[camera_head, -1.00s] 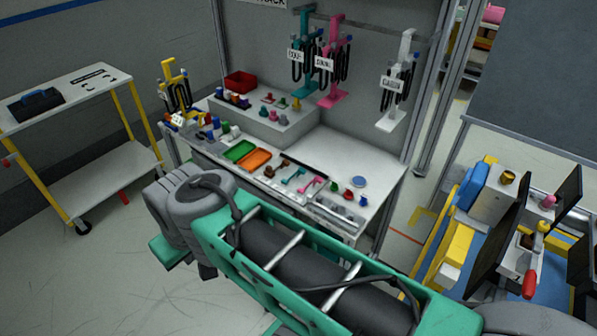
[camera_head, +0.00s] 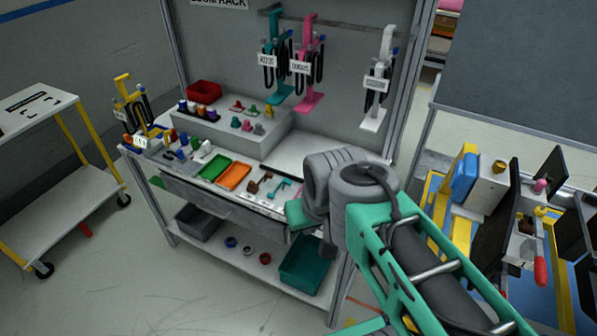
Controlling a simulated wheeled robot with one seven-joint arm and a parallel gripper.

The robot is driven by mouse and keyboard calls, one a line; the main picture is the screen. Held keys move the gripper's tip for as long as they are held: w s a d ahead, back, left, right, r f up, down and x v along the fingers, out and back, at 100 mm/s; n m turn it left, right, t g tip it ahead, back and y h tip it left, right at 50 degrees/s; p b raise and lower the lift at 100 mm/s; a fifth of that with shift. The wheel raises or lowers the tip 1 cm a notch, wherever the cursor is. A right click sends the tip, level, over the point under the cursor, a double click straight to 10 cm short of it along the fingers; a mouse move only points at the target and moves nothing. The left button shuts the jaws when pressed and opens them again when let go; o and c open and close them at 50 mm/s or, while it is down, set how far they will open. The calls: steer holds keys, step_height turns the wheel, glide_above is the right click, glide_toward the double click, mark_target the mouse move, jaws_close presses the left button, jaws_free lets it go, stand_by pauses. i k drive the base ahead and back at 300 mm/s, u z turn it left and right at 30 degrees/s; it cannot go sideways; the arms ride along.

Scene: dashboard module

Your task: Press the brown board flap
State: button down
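I cannot pick out a brown board flap for certain. The dashboard module stands at the right, with dark upright panels (camera_head: 498,228) on a pale housing (camera_head: 488,188). A small brown part shows near the red handle (camera_head: 540,271), but it is too small to identify. My green and grey arm reaches up from the lower right, over the right end of the workbench (camera_head: 180,188).
The bench carries a green tray (camera_head: 213,168), an orange tray (camera_head: 235,177), a red bin (camera_head: 204,91) and several small parts. Cable holders hang on the rack behind. A yellow-legged cart (camera_head: 40,112) stands at the left. Open floor lies in front.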

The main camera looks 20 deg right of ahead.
mark_target(267, 174)
steer(key=i, duration=0.45)
steer(key=u, duration=0.05)
steer(key=k, duration=0.5)
steer(key=u, duration=0.5)
steer(key=i, duration=0.7)
steer(key=u, duration=0.8)
